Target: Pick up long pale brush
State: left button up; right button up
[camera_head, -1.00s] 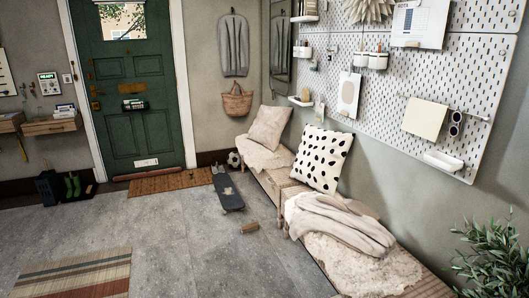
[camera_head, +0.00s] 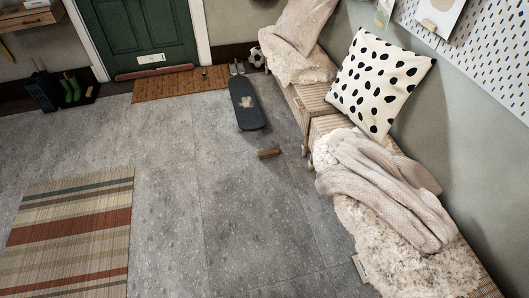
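No other brush shows clearly. Neither of my grippers is in view.
The wicker bench (camera_head: 320,126) with a spotted cushion (camera_head: 380,82) and knitted blanket (camera_head: 385,185) runs along the right wall. A striped rug (camera_head: 70,235) lies at left. The middle floor is clear.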

aim_at(263, 154)
jog(key=i+j+z, duration=0.2)
jog(key=i+j, duration=0.35)
jog(key=i, duration=0.3)
jog(key=i+j+z, duration=0.25)
jog(key=i+j, duration=0.45)
jog(key=i, duration=0.15)
